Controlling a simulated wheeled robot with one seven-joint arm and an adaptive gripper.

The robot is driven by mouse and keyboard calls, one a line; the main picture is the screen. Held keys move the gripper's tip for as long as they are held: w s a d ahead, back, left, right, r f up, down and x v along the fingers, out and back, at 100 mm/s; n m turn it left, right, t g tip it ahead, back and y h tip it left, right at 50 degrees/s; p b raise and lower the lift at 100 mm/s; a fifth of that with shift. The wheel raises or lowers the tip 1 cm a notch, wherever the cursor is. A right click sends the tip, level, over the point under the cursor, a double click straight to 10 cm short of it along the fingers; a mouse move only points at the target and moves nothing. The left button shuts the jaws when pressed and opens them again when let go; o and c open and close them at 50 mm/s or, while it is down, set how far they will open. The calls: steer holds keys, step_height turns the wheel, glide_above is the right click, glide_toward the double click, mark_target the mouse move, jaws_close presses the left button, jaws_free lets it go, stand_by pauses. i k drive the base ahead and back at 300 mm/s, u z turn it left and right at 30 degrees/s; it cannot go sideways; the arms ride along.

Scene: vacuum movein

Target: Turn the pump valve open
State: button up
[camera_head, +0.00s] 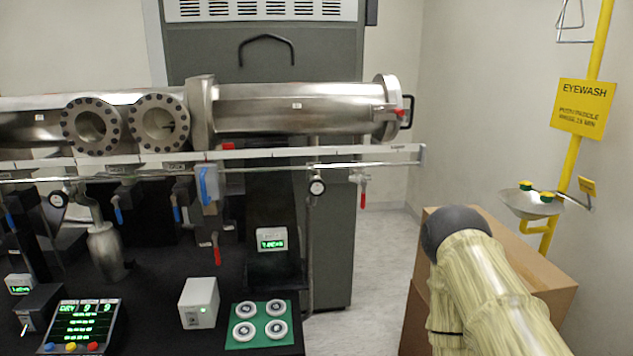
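A steel vacuum chamber (290,108) runs across the upper middle. Several valve handles hang below it along a rail and a thin pipe. They include a red handle (362,193) at the right, a red handle (216,250) lower in the middle, a blue lever (203,185) beside a grey body, and thin blue handles (118,211) further left. No readable label shows which one is the pump valve. My arm, in a pale yellow cover with a dark rounded joint, shows at the lower right, apart from the valves. My gripper is not in view.
A black bench (150,310) holds a control box (80,325), a white box (199,303), a green mat (233,335) with several round pieces and a small display (271,240). A cardboard box (540,280) and a yellow eyewash station (530,205) stand right. Floor shows between bench and cardboard box.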

mark_target(316, 187)
steer(key=u, duration=3)
steer(key=i, duration=0.6)
steer(key=z, duration=2.85)
